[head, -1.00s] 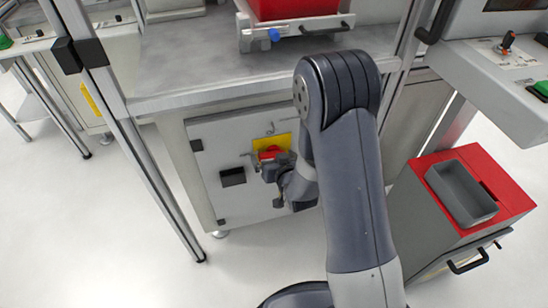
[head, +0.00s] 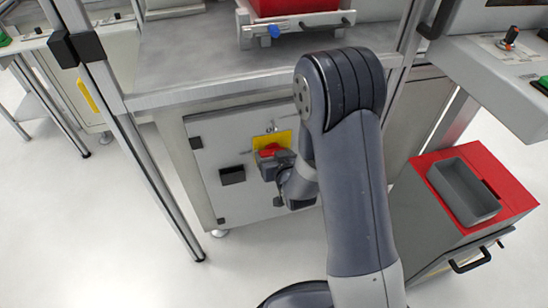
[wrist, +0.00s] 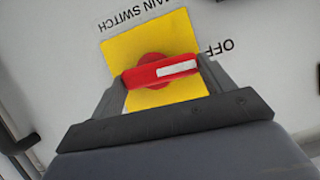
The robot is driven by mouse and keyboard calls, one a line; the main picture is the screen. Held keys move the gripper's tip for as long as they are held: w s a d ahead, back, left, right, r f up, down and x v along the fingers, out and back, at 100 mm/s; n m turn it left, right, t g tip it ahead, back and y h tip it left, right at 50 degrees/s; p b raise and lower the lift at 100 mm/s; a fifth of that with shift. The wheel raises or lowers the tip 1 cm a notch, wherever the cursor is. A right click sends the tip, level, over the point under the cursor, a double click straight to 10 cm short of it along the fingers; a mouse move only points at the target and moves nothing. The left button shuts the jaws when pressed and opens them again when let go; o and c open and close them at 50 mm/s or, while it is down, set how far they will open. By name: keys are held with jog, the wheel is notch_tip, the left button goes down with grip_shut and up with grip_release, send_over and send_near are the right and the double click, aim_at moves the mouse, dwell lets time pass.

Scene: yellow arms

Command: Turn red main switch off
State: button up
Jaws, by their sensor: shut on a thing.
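The red main switch (wrist: 160,70) sits on a yellow plate (wrist: 120,45) on the grey cabinet door. In the wrist view its red handle lies nearly level across the picture, with a white mark on its right half. The printed words "MAIN SWITCH" and "OFF" show upside down beside the plate. My gripper (wrist: 162,80) is shut on the handle, one finger at each end. In the head view the red switch (head: 268,151) and yellow plate (head: 283,138) show just above my gripper (head: 276,160), partly hidden by it.
The cabinet door (head: 215,145) is under a grey worktop (head: 190,75). A metal frame post (head: 150,175) stands to the left. A red-topped cart (head: 505,180) with a grey bin (head: 462,192) stands to the right.

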jog(key=shift+f+n+b, duration=0.1)
jog(key=shift+n+b, duration=0.2)
jog(key=shift+b, duration=0.4)
jog(key=shift+h, duration=0.3)
jog(key=o, duration=1)
jog(key=p+v, duration=0.1)
jog(key=v, duration=1)
jog(key=shift+w, duration=0.1)
